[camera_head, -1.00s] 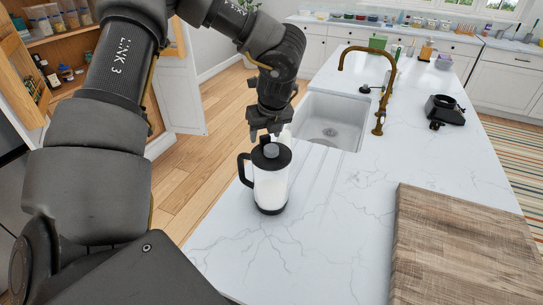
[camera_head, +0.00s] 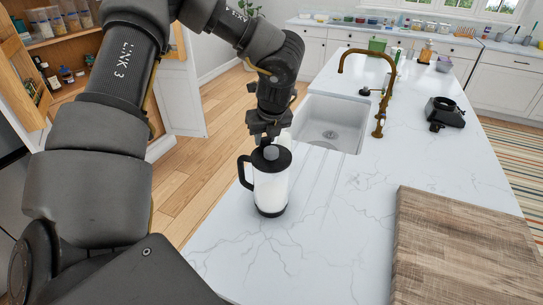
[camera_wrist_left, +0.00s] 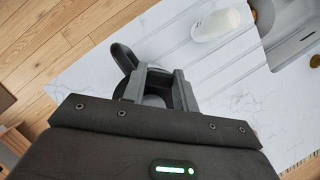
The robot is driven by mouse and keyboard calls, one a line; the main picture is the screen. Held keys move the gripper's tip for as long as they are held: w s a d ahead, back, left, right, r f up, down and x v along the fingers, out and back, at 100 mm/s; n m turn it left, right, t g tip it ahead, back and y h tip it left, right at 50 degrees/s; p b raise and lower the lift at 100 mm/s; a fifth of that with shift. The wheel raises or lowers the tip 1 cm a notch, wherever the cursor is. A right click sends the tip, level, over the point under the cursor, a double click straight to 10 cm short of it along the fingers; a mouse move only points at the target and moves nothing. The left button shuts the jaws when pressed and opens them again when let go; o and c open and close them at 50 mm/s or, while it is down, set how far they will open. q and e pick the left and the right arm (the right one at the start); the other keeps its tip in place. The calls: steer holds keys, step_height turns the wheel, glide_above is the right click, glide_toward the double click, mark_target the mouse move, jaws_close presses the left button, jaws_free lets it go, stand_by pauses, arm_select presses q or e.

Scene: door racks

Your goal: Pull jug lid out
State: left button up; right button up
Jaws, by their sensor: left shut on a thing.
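The jug (camera_head: 270,190) is white with a black base, a black handle on its left side and a black lid (camera_head: 284,158) with a grey knob on top. It stands upright on the marble counter. My left gripper (camera_head: 268,139) points down from above and is shut on the lid at its top. The lid sits on the jug, with no clear gap visible. In the left wrist view the two fingers (camera_wrist_left: 158,90) are at the dark lid, with the handle (camera_wrist_left: 123,57) to their left. The exact finger contact is partly hidden. My right gripper is not in view.
A sink (camera_head: 330,122) with a brass faucet (camera_head: 380,95) lies behind the jug. A wooden board (camera_head: 465,250) lies at right, and a black appliance base (camera_head: 444,113) stands farther back.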

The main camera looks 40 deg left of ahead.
arm_select(q)
steer(key=shift+r, duration=0.15)
steer(key=shift+r+p, duration=0.55)
steer(key=shift+r, duration=1.6)
